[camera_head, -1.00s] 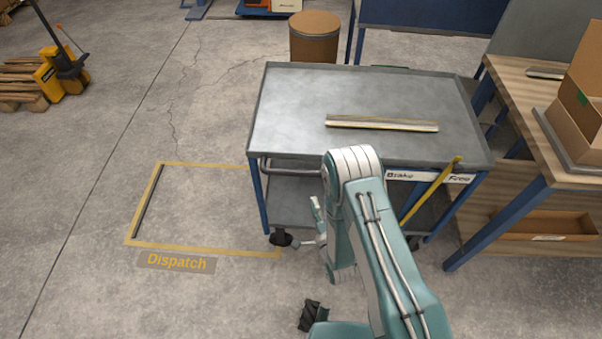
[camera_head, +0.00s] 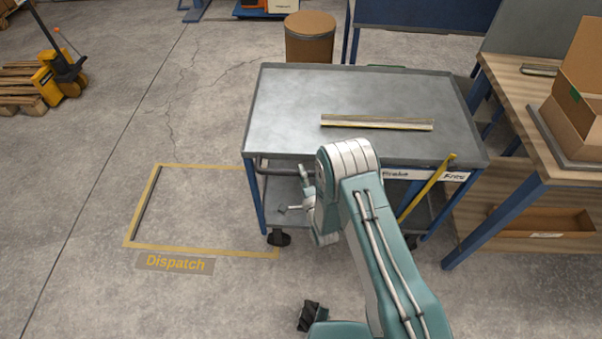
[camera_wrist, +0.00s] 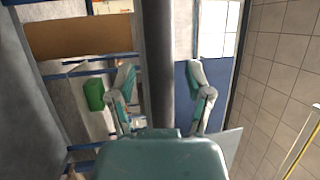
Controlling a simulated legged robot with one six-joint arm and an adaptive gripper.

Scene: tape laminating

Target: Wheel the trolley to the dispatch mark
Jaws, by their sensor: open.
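The trolley (camera_head: 365,95) has a grey tray top and blue legs on dark castors. It stands just right of the dispatch mark (camera_head: 200,250), a yellow floor outline labelled "Dispatch"; its front left castor (camera_head: 278,238) is at the outline's right edge. A dark handle bar (camera_head: 275,168) runs along the trolley's near side, partly hidden by my arm. My gripper (camera_head: 295,192) is open beside this bar. In the wrist view, a dark bar (camera_wrist: 158,40) runs between the spread fingers of my gripper (camera_wrist: 159,70); contact cannot be told.
A long strip (camera_head: 376,122) lies on the trolley top. A wooden bench (camera_head: 520,100) with cartons stands close on the right, and a brown drum (camera_head: 310,40) behind. Floor inside the outline is clear.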

